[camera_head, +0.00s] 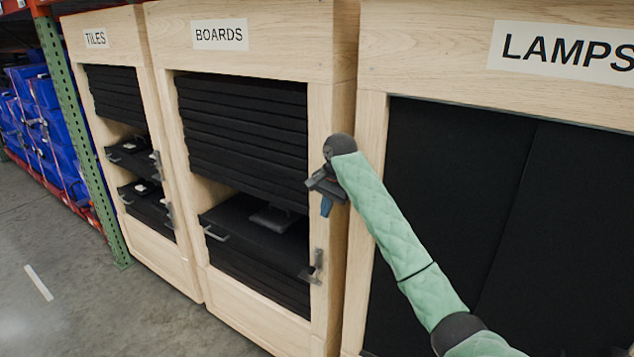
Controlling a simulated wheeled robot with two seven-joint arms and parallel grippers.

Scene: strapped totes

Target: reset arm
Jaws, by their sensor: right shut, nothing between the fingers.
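My right arm, in a quilted green sleeve, comes in from the lower right and reaches up toward the middle. My right gripper (326,204) is small and dark with a blue part, and it hangs in front of the right post of the wooden cabinet labelled BOARDS (328,130). It is shut with nothing in it. I cannot tell whether it touches the post. My left arm and gripper are not in view.
The LAMPS cabinet (435,45) with black panels stands behind my arm. The TILES cabinet (130,60) stands left, both it and BOARDS partly open. A green rack post (80,130) and blue totes (45,130) are far left. Grey floor (60,250) is clear.

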